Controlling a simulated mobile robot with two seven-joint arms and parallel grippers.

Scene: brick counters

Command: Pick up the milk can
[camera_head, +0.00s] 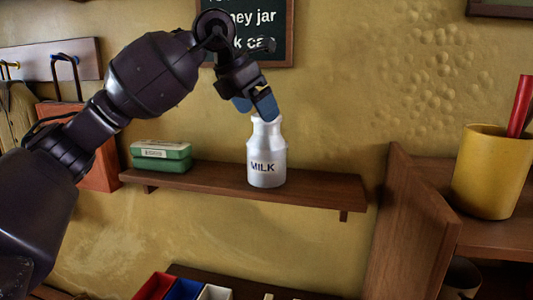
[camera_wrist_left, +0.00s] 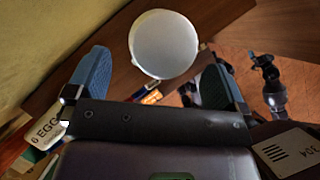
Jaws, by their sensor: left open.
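The milk can (camera_head: 267,160), a whitish metal can lettered MILK, stands upright on the wooden wall shelf. In the left wrist view the round pale top of the can (camera_wrist_left: 163,44) shows ahead of the fingers, between their tips. My left gripper (camera_head: 254,104) is open, with blue finger pads. It is just above the can's neck and tilted down toward it. Nothing is between its pads. In the left wrist view a dark jointed part at the right looks like my other arm; its jaw state is unclear.
A green egg box (camera_head: 161,155) sits on the shelf (camera_head: 215,183), left of the can; the shelf right of the can is free. A chalkboard (camera_head: 270,50) hangs behind my gripper. A yellow pot (camera_head: 490,172) stands on the wooden unit at right. Coloured items lie below.

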